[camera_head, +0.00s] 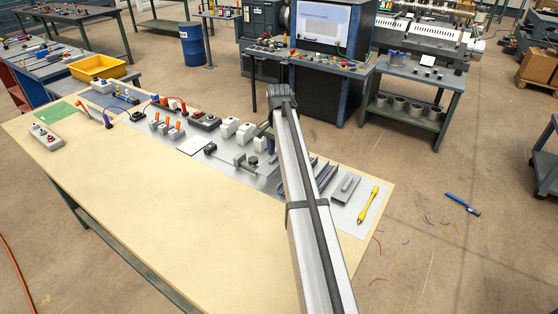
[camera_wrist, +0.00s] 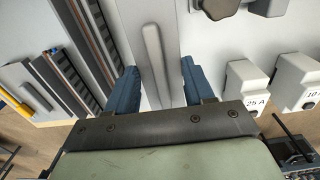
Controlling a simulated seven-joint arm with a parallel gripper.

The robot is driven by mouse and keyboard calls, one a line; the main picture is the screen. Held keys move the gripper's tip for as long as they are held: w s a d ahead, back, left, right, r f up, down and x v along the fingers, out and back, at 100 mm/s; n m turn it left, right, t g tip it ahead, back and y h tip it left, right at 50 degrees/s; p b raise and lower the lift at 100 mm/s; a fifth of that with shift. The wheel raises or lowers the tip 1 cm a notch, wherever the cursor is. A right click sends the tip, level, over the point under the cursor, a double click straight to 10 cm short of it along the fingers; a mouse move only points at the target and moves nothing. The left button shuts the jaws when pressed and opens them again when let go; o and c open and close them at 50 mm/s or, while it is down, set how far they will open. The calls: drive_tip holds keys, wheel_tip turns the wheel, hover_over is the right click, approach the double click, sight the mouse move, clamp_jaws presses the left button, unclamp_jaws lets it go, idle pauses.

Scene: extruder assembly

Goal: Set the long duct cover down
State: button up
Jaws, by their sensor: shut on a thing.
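The long duct cover (camera_wrist: 153,50) is a flat grey strip with a raised ridge along its middle. In the wrist view it runs from the top edge down between the two blue fingers of my gripper (camera_wrist: 160,82). The fingers sit at its two sides and are shut on it. Its near end is hidden by the gripper body. I cannot tell whether it touches the panel below. Slotted wiring ducts (camera_wrist: 72,75) lie to its left, one with brown wires along it. In the head view my arm hides the cover.
A smaller grey cover with a ridge (camera_head: 346,189) lies right of the ducts, beside a yellow tool (camera_head: 368,204). White labelled blocks (camera_wrist: 245,85) stand to the right in the wrist view. The table's front (camera_head: 170,220) is bare.

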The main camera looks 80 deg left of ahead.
drive_tip(key=shift+f, duration=1.9)
drive_tip(key=shift+f, duration=0.1)
drive_tip(key=o, duration=1.1)
drive_tip(key=shift+c, duration=0.2)
wheel_tip(320, 180, up, 12)
drive_tip(key=shift+r, duration=0.15)
